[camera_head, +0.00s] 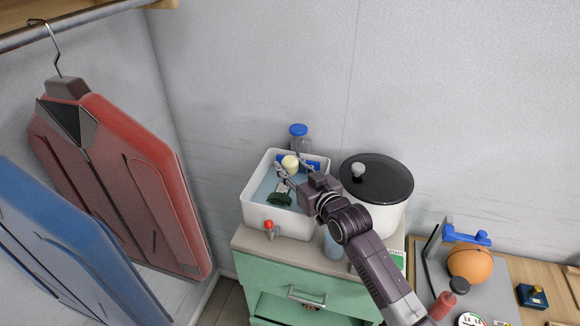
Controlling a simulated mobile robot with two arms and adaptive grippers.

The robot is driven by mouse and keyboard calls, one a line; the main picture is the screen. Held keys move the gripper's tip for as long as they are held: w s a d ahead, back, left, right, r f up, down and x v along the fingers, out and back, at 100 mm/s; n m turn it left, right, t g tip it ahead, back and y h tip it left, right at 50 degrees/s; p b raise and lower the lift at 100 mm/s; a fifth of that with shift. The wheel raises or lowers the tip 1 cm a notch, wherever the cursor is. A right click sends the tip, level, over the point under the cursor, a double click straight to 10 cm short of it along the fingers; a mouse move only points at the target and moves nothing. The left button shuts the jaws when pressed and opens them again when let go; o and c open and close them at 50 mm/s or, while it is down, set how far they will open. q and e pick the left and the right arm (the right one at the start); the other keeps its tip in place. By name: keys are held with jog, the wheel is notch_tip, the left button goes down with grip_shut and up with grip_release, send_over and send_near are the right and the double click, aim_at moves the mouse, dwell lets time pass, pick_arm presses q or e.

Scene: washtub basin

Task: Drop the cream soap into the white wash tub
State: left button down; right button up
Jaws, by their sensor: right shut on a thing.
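The white wash tub (268,220) stands on top of the green cabinet, with blue water-like filling and several items inside. My right gripper (286,170) reaches over the tub from the lower right and is shut on the cream soap (290,163). The soap is a small round cream thing between the fingertips, over the tub's inside. Its exact height above the contents cannot be told. A dark green item (280,199) and blue pieces lie in the tub. My left gripper is not in view.
A white pot with a black lid (385,177) stands right of the tub. A blue-capped bottle (298,133) is behind it. A small red-topped item (268,225) is at the tub's front. Red (150,190) and blue (60,250) garments hang left. An orange ball (470,264) is at right.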

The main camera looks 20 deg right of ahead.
jog(key=shift+r, duration=0.1)
jog(key=o, duration=1.2)
jog(key=shift+o, duration=0.2)
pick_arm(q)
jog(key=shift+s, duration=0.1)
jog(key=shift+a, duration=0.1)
pick_arm(e)
jog(key=v, duration=1.2)
